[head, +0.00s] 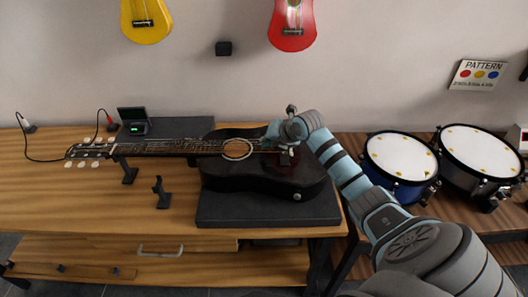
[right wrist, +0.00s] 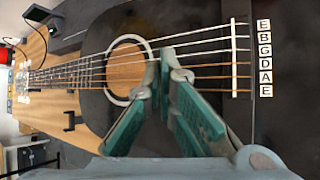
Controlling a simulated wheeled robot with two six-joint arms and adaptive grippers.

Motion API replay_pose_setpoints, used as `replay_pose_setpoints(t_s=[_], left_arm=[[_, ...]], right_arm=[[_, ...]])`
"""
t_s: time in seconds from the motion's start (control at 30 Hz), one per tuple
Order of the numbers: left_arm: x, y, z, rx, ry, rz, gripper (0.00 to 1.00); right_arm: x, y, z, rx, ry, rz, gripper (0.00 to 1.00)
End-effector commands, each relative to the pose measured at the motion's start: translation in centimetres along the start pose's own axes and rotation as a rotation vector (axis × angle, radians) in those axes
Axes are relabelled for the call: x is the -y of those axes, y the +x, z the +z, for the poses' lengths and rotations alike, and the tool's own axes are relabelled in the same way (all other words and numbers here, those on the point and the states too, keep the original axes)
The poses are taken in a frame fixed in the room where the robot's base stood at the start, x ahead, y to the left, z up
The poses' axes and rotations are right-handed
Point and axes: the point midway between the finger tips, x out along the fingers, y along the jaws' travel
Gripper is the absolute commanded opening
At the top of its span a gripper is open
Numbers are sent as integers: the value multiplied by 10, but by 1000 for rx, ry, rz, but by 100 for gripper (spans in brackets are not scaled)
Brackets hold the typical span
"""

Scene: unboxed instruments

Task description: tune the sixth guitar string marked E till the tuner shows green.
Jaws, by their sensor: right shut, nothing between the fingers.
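A black acoustic guitar (head: 300,185) lies flat with its neck to the left. Its headstock (head: 90,151) with pale tuning pegs is at the far left. The black tuner (head: 133,114) stands behind the neck, with a bright green display on its lower part. My right gripper (head: 286,152) is over the strings, between sound hole and bridge. In the right wrist view its fingers (right wrist: 164,68) are shut and empty; I cannot tell if they touch a string. A letter strip (right wrist: 265,58) reads E, B, G, D, A, E. My left gripper is not in view.
The guitar body rests on a dark pad (head: 250,212) on the wooden table (head: 60,205). Black stands (head: 160,192) are by the neck. Red and black cables run at the far left. Two drums (head: 400,158) stand at the right. Small guitars hang on the wall.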

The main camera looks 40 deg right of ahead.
Motion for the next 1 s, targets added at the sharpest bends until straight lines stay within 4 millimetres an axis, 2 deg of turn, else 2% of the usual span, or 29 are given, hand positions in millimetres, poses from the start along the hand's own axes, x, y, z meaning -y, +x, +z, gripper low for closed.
replay_pose_setpoints(t_s=[1.0], left_arm=[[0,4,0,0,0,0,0]], right_arm=[[6,7,-6,0,0,0,0]])
